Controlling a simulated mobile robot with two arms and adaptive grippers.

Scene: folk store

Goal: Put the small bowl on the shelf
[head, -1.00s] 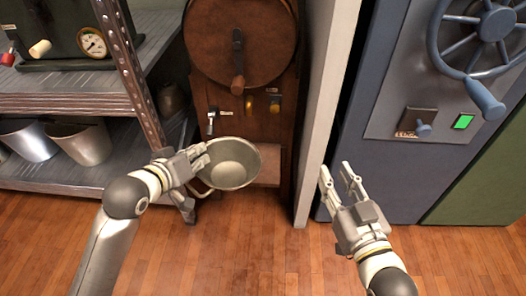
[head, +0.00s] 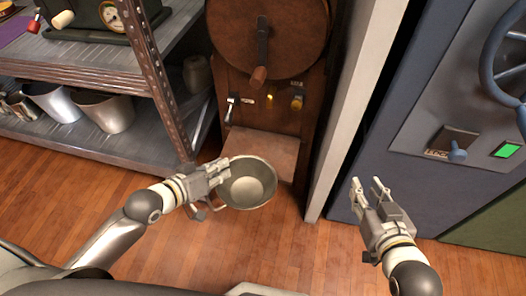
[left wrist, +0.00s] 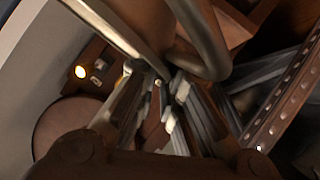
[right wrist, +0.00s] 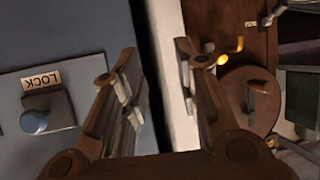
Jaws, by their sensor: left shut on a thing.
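The small bowl (head: 248,184) is grey metal with a handle. It is held upright in front of the brown wooden machine, above the floor. My left gripper (head: 222,172) is shut on the bowl at its left side. In the left wrist view the handle (left wrist: 205,45) shows as a curved bar close to the fingers (left wrist: 160,95). The metal shelf (head: 110,150) stands at the left, with a lower and an upper level. My right gripper (head: 369,187) is open and empty in front of the blue-grey cabinet. Its fingers also stand apart in the right wrist view (right wrist: 158,90).
Metal buckets (head: 104,110) and a small dark pot (head: 196,74) stand on the lower shelf level. A device with a gauge (head: 110,16) stands on the upper level. A rusty shelf post (head: 160,85) and a white partition (head: 345,120) flank the wooden machine (head: 272,95).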

